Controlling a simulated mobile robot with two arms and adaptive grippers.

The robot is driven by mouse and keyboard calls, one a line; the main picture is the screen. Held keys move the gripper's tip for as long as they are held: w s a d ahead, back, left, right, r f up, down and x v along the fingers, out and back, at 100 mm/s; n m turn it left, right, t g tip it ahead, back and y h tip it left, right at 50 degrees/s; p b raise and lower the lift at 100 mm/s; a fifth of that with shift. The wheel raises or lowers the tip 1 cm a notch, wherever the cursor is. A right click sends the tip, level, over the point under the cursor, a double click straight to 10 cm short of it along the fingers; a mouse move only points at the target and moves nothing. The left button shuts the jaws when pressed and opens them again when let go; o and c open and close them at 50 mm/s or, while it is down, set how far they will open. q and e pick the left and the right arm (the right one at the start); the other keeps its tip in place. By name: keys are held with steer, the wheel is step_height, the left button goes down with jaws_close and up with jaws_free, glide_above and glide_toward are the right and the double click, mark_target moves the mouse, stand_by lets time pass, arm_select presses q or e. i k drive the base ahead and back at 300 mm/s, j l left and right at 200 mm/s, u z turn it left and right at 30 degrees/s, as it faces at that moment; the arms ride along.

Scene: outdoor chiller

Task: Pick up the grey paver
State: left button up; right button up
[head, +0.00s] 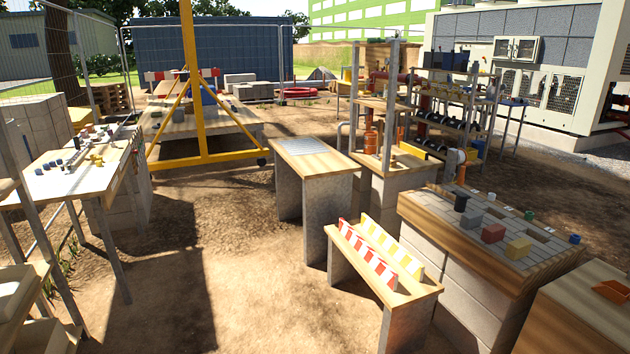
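A grey paver (471,220) sits on the paved top of the block-built bench (425,207) at the right. It is a small block in a row, between a dark block (461,202) and a red paver (493,233). A yellow paver (517,249) is at the near end of the row. Dark rectangular recesses (497,212) show in the paved top beside the row. Neither of my grippers is in view.
A low bench with a red-and-white striped barrier (366,254) and a yellow one (392,246) stands left of the paver bench. A wooden table (311,158) stands behind it. A tool table (58,187) is at the left. Open dirt lies in the middle foreground.

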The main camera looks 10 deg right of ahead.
mark_target(470, 220)
steer(key=i+j+z, duration=0.1)
steer(key=i+z, duration=0.25)
steer(key=z, duration=0.15)
steer(key=i+j+z, duration=0.2)
steer(key=z, duration=0.3)
steer(key=i+j+z, duration=0.55)
steer(key=j+z, duration=0.2)
steer(key=z, duration=0.2)
steer(key=i+j+z, duration=0.1)
steer(key=j+z, duration=0.4)
